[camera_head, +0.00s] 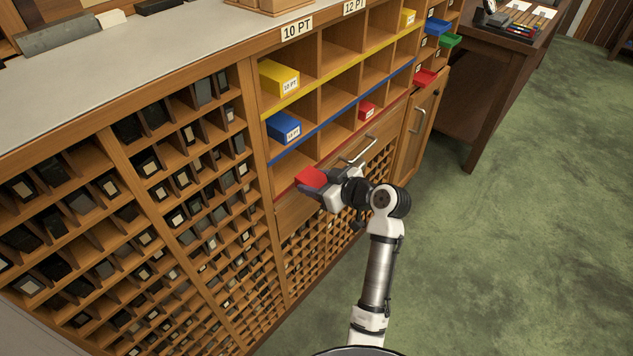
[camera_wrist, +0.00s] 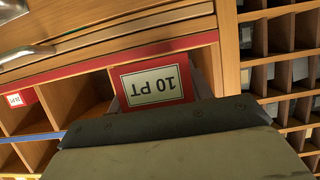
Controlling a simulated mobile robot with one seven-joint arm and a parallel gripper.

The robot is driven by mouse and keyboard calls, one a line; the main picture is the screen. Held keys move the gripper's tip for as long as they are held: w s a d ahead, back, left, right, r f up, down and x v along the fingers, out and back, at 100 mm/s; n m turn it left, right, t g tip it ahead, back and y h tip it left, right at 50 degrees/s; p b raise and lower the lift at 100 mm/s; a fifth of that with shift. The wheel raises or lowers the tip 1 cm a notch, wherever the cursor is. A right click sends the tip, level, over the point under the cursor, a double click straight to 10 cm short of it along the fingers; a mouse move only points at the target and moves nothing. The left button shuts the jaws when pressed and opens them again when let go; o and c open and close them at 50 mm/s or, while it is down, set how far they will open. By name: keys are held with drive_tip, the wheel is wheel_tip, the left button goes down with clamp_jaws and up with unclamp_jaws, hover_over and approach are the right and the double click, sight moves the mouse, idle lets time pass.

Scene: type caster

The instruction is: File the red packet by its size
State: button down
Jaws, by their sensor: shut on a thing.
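The red packet (camera_head: 311,177) is held in my gripper (camera_head: 321,188) at the left end of the cabinet's bottom, red-edged row. In the wrist view the packet (camera_wrist: 186,72) shows a white label reading 10 PT, upside down. My gripper (camera_wrist: 165,122) is shut on it, and its near part hides the rest of the packet. The packet is at the mouth of the left compartment, under the blue packet (camera_head: 284,127); I cannot tell how far inside it is. A 10 PT sign (camera_head: 297,28) heads this column, and a 12 PT sign (camera_head: 354,7) is further right.
A yellow packet (camera_head: 279,77) sits in the top row of the same column. Another red packet (camera_head: 366,110) is further right in the red-edged row. A drawer handle (camera_head: 357,149) protrudes just below. Small type cubbies (camera_head: 180,200) fill the left. Green floor (camera_head: 500,230) is clear.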

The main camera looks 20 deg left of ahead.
sight(284, 170)
drive_tip(key=shift+w+a+r+b, duration=0.15)
drive_tip(key=shift+w+a, duration=0.5)
drive_tip(key=shift+a, duration=1.1)
drive_tip(key=shift+w+a+f+b, duration=0.15)
drive_tip(key=shift+w+a, duration=0.45)
drive_tip(key=shift+a, duration=1.1)
drive_tip(key=shift+w+a+r+b, duration=0.15)
drive_tip(key=shift+w+a, duration=0.5)
drive_tip(key=shift+a, duration=1.1)
drive_tip(key=c, duration=0.6)
unclamp_jaws()
drive_tip(key=shift+o, duration=0.2)
drive_tip(key=shift+f, duration=0.2)
drive_tip(key=b+v, duration=0.3)
drive_tip(key=v, duration=1.1)
drive_tip(key=shift+a+r, duration=0.1)
drive_tip(key=shift+r, duration=0.05)
